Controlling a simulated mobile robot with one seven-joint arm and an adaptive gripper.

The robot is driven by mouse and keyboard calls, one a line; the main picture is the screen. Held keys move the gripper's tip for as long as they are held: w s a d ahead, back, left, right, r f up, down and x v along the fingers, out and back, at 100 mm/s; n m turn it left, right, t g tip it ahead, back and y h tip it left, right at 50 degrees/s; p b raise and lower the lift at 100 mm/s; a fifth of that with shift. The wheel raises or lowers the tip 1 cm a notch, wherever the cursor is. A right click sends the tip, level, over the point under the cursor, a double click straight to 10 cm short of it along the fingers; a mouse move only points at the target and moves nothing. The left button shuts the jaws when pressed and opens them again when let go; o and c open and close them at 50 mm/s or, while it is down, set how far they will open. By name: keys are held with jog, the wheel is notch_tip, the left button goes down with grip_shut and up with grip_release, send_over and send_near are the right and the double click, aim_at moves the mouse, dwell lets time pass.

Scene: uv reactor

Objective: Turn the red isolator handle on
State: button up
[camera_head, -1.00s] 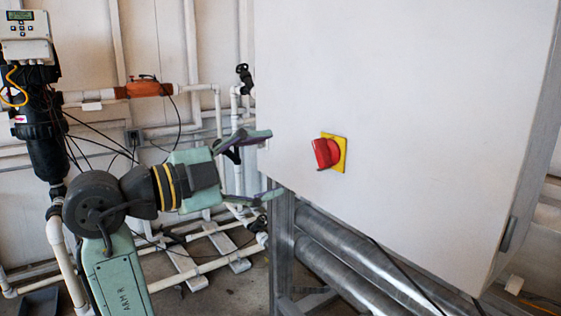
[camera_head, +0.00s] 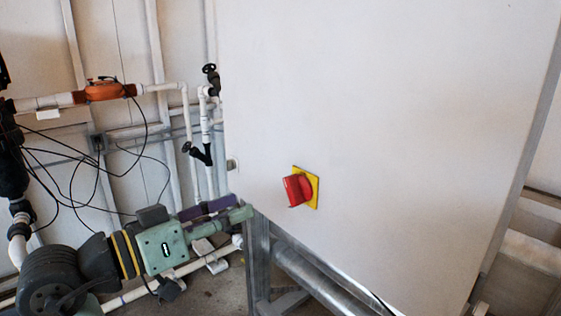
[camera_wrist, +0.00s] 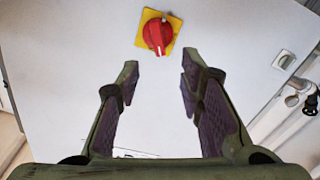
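The red isolator handle (camera_head: 297,189) sits on a yellow square plate (camera_head: 315,190) on the front of a white cabinet (camera_head: 390,110). In the wrist view the handle (camera_wrist: 157,35) is near the top, beyond the fingertips and about midway between them. The handle's knob part points down in that view. My gripper (camera_head: 228,212) is left of and lower than the handle in the head view, near the cabinet's lower left edge. In the wrist view my gripper (camera_wrist: 158,82) is open, with its two fingers wide apart and nothing between them.
White pipes with a black-handled valve (camera_head: 211,78) and an orange valve (camera_head: 104,90) stand left of the cabinet. Metal pipes (camera_head: 315,275) run below it. A latch (camera_wrist: 284,60) is on the cabinet face at right in the wrist view. The face around the handle is clear.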

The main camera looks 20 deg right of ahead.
aim_at(288, 190)
jog(key=w+d+p, duration=0.1)
jog(key=d, duration=0.2)
jog(key=w+d+n+p, duration=0.1)
jog(key=d, duration=0.3)
jog(key=w+d+n, duration=0.1)
jog(key=d, duration=0.2)
jog(key=shift+w+d+p, duration=0.15)
jog(key=shift+w+p, duration=0.05)
jog(key=shift+p, duration=0.2)
grip_shut()
